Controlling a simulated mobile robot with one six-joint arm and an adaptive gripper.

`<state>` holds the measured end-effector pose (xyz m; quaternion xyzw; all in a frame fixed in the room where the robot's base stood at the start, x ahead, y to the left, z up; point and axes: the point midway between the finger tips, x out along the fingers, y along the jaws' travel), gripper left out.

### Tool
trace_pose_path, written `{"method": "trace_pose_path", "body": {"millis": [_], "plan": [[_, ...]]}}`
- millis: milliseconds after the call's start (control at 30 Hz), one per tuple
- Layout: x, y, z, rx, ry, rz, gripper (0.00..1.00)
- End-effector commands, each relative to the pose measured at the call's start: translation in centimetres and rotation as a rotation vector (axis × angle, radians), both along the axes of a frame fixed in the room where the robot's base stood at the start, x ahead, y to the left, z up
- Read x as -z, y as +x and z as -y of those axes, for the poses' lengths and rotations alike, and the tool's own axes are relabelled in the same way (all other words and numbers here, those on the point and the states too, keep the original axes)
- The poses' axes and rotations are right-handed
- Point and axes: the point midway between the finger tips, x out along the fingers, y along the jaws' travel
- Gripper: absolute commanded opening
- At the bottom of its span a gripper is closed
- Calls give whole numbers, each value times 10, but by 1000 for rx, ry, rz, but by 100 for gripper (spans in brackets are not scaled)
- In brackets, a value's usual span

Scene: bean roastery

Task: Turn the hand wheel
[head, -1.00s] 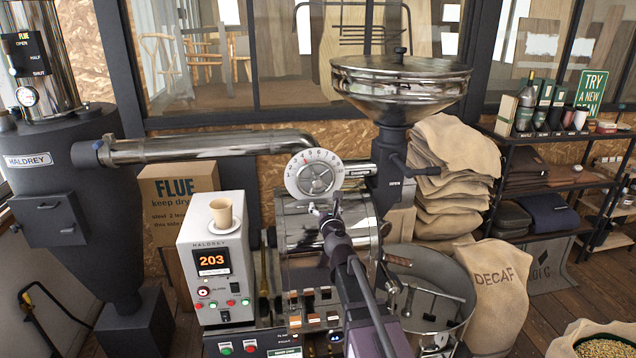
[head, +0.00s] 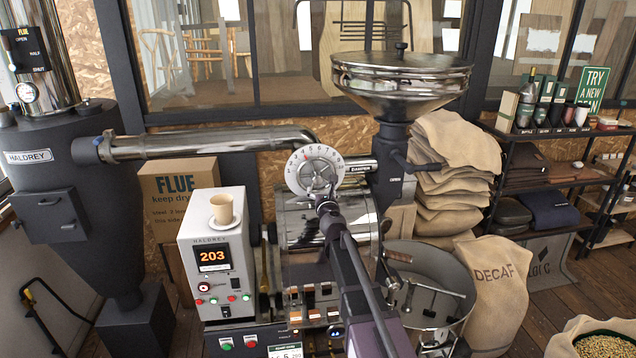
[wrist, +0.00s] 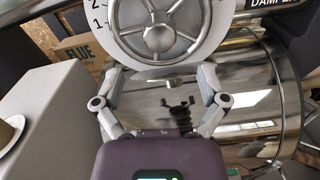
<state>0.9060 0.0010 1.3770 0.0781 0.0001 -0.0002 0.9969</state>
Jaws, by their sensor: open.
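The hand wheel (head: 317,174) is a small silver spoked wheel in front of a round white dial (head: 296,184) with black numbers. It sits above the shiny roaster drum, below the end of the flue pipe. In the wrist view the hand wheel (wrist: 158,30) fills the top middle, with its upper part cut off. My gripper (wrist: 162,76) is open and empty, its two fingers spread just below the wheel, near the dial's lower edge. In the head view my gripper (head: 325,203) is below the wheel; whether it touches the dial I cannot tell.
A control box (head: 215,262) with a paper cup (head: 222,208) on top stands left of the drum (head: 298,222). The flue pipe (head: 205,143) runs in from the left. The hopper (head: 400,85) and its column rise to the right, above the cooling tray (head: 455,285).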

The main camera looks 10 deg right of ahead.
Motion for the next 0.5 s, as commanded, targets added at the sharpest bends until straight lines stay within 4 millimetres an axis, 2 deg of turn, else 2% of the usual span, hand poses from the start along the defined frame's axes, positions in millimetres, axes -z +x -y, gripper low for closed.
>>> {"method": "trace_pose_path", "body": {"millis": [33, 200, 500], "plan": [[0, 13, 0, 0, 0, 0, 92], [0, 38, 0, 0, 0, 0, 92], [0, 64, 1, 1, 1, 0, 92]]}}
